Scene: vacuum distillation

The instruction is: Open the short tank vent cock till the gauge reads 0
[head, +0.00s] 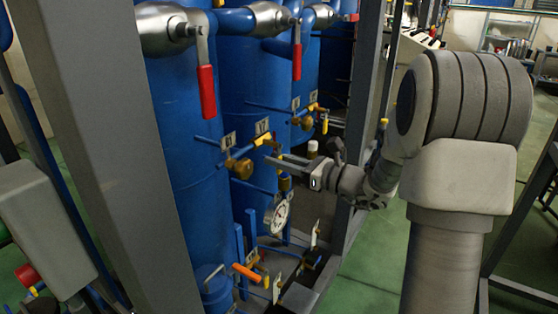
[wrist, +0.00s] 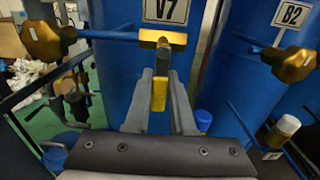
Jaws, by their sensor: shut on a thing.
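A yellow cock (wrist: 163,38) sits at the end of a blue pipe below a plate marked V7 (wrist: 165,10), in front of a blue tank (wrist: 118,70). Its yellow handle (wrist: 159,92) hangs down. My gripper (wrist: 160,80) is shut on this handle, one finger on each side. In the head view my gripper (head: 280,163) reaches in from the right at the V7 plate (head: 262,126), and the fingers partly hide the handle. A round white-faced gauge (head: 280,215) is below the gripper; its reading is too small to tell.
Brass valves flank the cock: one at the left (wrist: 45,40) and one by the B2 plate (wrist: 296,64). Red-handled valves (head: 207,92) hang above. An orange-handled valve (head: 249,273) is low down. A grey post (head: 95,130) stands at the left; green floor (head: 365,290) lies at the right.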

